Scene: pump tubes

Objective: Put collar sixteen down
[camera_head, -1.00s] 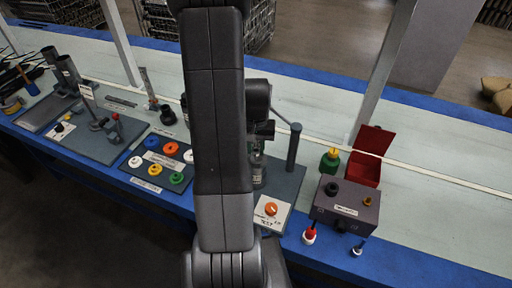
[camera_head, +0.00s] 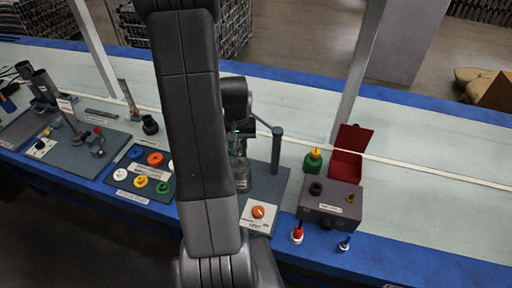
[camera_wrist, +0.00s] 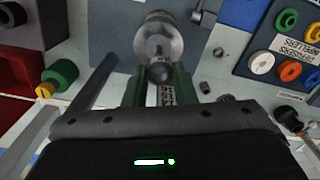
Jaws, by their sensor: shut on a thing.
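My gripper (camera_head: 240,140) is partly hidden behind my arm in the head view. In the wrist view a metallic round part (camera_wrist: 158,38) with a dark rounded end (camera_wrist: 160,71) shows ahead of my gripper, between dark green parts.
A dark post (camera_head: 276,150) stands close right of my gripper. Further right are a green container with a yellow top (camera_head: 313,158), an open red box (camera_head: 347,158) and a grey box (camera_head: 331,202). Coloured rings (camera_head: 155,159) lie on a dark board to the left.

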